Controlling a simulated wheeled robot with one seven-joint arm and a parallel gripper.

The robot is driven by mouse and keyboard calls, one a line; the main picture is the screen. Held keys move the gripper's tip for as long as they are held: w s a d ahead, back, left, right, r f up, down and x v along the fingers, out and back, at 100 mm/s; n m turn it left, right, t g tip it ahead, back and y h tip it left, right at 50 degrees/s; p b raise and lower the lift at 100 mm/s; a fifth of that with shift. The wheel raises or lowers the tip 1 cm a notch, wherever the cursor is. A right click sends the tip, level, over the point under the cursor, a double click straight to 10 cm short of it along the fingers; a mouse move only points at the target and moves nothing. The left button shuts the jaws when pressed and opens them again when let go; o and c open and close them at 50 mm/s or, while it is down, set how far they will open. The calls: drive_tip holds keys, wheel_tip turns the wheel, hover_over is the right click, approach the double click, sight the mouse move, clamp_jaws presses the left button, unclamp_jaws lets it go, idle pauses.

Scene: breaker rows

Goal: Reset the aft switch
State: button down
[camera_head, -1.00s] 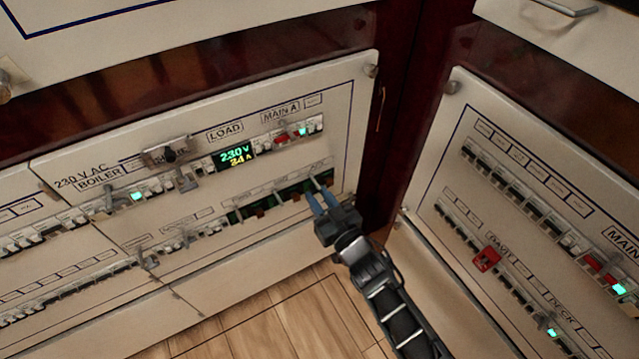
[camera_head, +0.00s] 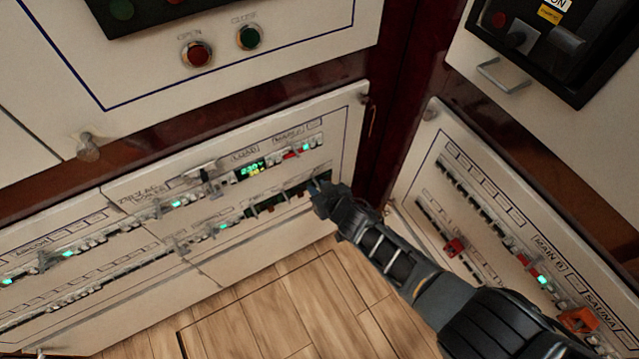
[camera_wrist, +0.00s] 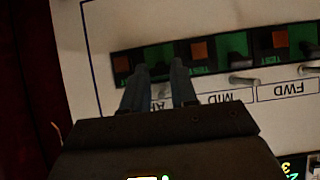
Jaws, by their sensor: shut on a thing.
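In the wrist view the labels are upside down, and AFT, MID and FWD run from left to right. The aft switch (camera_wrist: 158,54) shows a green and dark face beyond my fingertips. My gripper (camera_wrist: 160,74) has its two blue-grey fingers at this switch, close around its small lever, which the fingers mostly hide. In the head view my gripper (camera_head: 316,186) reaches the right end of the lower breaker row. The switch there is too small and covered to read.
The MID lever (camera_wrist: 243,80) stands close beside my right finger in the wrist view. A second panel (camera_head: 480,215) with a red clip (camera_head: 455,247) angles off to the right. My arm passes in front of it. Wooden floor (camera_head: 265,310) is clear below.

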drive_tip(key=shift+w+r+g+h+p, duration=0.3)
drive_tip(key=shift+g+h+p, duration=0.3)
drive_tip(key=shift+p, duration=0.65)
drive_tip(key=c, duration=1.2)
unclamp_jaws()
drive_tip(key=shift+a, duration=0.1)
drive_tip(key=shift+o, duration=0.2)
drive_tip(key=shift+s+r, duration=0.1)
drive_tip(key=p+v, duration=0.7)
drive_tip(key=shift+r, duration=0.25)
drive_tip(key=shift+s, duration=0.15)
